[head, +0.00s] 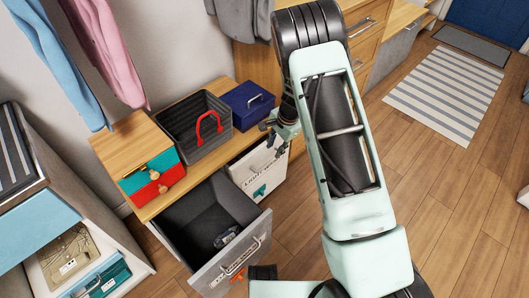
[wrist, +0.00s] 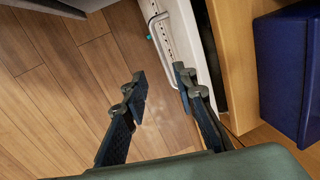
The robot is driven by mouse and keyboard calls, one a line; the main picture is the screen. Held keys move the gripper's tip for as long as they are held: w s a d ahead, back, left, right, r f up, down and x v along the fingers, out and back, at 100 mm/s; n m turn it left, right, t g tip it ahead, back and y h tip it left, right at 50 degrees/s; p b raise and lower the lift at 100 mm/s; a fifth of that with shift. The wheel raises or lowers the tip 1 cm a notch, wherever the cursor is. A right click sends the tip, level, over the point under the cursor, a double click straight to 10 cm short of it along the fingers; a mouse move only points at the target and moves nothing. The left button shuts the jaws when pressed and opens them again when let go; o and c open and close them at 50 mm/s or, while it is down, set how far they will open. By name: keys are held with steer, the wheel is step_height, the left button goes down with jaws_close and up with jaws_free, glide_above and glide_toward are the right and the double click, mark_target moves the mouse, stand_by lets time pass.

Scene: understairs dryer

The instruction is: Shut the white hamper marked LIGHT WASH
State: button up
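The white hamper marked LIGHT WASH (head: 250,165) has its front standing a little out from the wooden cabinet, right of the open grey hamper. In the wrist view its white front (wrist: 183,35) and metal handle (wrist: 153,28) show at the top, with a dark gap between the front and the wood. My gripper (head: 282,132) is at the hamper's upper right corner. In the wrist view my gripper (wrist: 160,86) has its fingers apart with nothing between them. The right finger is close to the white front's edge; I cannot tell whether it touches.
The grey hamper (head: 245,262) is pulled far out, with a small item inside. On the wooden top (head: 228,143) stand a dark basket (head: 185,135) with a red handle, a blue box (head: 245,112) and a teal-and-red box (head: 153,182). Floor at right is open.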

mark_target(271, 162)
steer(key=shift+n+h, duration=0.3)
steer(key=shift+n, duration=0.2)
steer(key=f+b, duration=0.1)
steer(key=f, duration=0.2)
steer(key=w+a+f+b, duration=0.1)
steer(key=f, duration=0.2)
steer(key=w+f+b, duration=0.1)
steer(key=f, duration=0.3)
steer(key=shift+w+a+f, duration=0.1)
steer(key=shift+w+a, duration=0.05)
steer(key=shift+a, duration=0.05)
jaws_close()
